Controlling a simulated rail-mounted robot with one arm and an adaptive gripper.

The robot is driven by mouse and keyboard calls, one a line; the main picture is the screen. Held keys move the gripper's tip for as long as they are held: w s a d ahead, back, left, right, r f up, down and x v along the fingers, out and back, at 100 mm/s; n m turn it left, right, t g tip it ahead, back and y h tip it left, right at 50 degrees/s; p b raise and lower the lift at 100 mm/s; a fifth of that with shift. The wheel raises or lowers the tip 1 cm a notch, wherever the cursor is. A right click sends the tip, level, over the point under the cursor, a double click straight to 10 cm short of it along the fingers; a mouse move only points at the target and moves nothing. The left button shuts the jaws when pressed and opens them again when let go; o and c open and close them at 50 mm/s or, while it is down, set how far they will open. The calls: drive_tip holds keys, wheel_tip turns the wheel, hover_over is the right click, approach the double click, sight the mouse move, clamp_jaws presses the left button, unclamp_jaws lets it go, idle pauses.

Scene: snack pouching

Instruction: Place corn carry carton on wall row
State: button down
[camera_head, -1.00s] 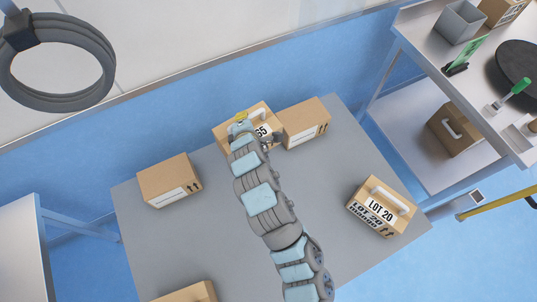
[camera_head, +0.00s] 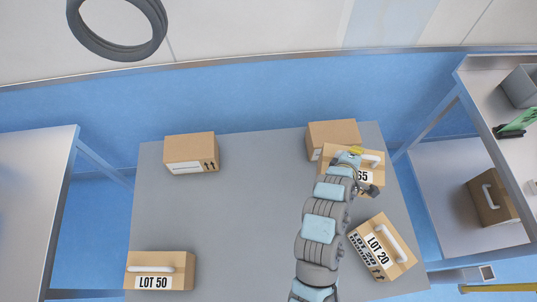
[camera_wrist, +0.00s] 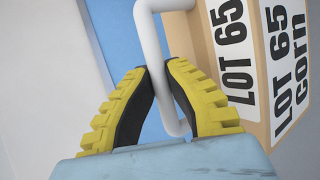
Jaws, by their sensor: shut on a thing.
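The corn carton (camera_head: 331,158) is a brown box with a white handle and a "LOT 65" label, at the right back of the grey table in the head view. In the wrist view the carton (camera_wrist: 222,45) reads "LOT 65 Corn". My gripper (camera_head: 358,155) is at the carton's top. In the wrist view its yellow fingers (camera_wrist: 160,70) are shut on the white handle (camera_wrist: 151,40). My arm hides part of the carton, and I cannot tell whether it touches the table.
A plain box (camera_head: 333,134) stands close behind the carton. Another plain box (camera_head: 191,147) stands at the back left, with free table between. A "LOT 20" mango carton (camera_head: 372,262) is front right, a "LOT 50" carton (camera_head: 160,258) front left. The grey table's (camera_head: 240,225) middle is clear.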

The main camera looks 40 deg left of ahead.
drive_tip(key=s+a+f+n+y+p, duration=0.1)
drive_tip(key=s+a+n+y, duration=0.1)
drive_tip(key=s+a, duration=0.8)
drive_tip(key=s+a+f+n+y, duration=0.1)
drive_tip(key=s+a, duration=0.7)
drive_tip(key=a, duration=0.5)
drive_tip(key=w+a+f+b, duration=0.2)
drive_tip(key=w+a+f, duration=0.6)
drive_tip(key=w+f, duration=0.3)
drive_tip(key=shift+f+g, duration=0.3)
drive_tip(key=shift+f, duration=0.65)
drive_tip(key=c, duration=1.2)
unclamp_jaws()
drive_tip(key=shift+c, duration=0.2)
